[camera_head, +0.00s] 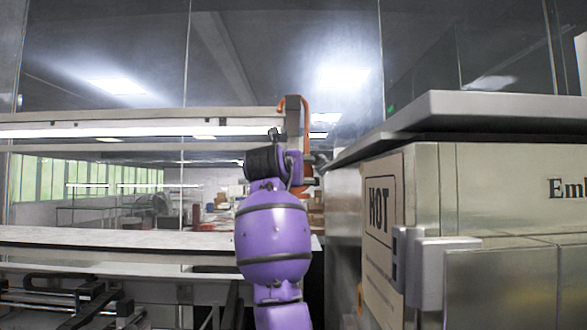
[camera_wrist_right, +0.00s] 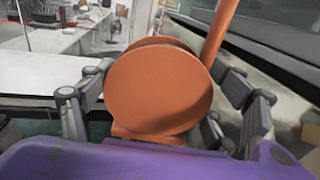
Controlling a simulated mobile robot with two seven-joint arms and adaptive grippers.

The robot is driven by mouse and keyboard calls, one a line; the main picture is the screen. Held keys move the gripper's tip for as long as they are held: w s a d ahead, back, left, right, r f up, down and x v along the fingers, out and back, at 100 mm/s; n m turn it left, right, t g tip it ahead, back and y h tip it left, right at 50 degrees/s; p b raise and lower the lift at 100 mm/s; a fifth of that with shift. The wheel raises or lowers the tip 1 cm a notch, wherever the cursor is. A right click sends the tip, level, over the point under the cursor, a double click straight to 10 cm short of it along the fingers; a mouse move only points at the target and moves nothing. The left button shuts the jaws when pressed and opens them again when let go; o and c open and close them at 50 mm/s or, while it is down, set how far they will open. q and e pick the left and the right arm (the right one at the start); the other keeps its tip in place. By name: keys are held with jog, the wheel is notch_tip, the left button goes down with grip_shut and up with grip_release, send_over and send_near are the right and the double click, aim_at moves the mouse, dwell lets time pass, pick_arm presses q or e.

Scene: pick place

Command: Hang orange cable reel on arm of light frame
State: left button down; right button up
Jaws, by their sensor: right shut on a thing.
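The orange cable reel (camera_wrist_right: 160,88) fills the middle of the right wrist view, its round flat face toward the camera. The grey fingers of my right gripper (camera_wrist_right: 165,100) stand on both sides of it and are shut on it. An orange bar (camera_wrist_right: 222,30) rises from behind the reel. In the head view my purple right arm hides most of the reel; an orange loop (camera_head: 306,104) shows at the top of the grey end piece (camera_head: 293,122) of the light frame (camera_head: 140,118). Whether the loop touches or rests on it I cannot tell. My left gripper is not in view.
A metal cabinet (camera_head: 500,210) with a HOT sign (camera_head: 379,210) and an overhanging top (camera_head: 480,112) stands close on the right. A long pale ledge (camera_head: 120,240) runs below the light frame on the left. Glass panels stand behind.

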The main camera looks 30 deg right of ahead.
jog(key=shift+s+a+r, duration=0.1)
jog(key=shift+r, duration=0.1)
jog(key=o, duration=1.7)
jog(key=shift+f, duration=0.1)
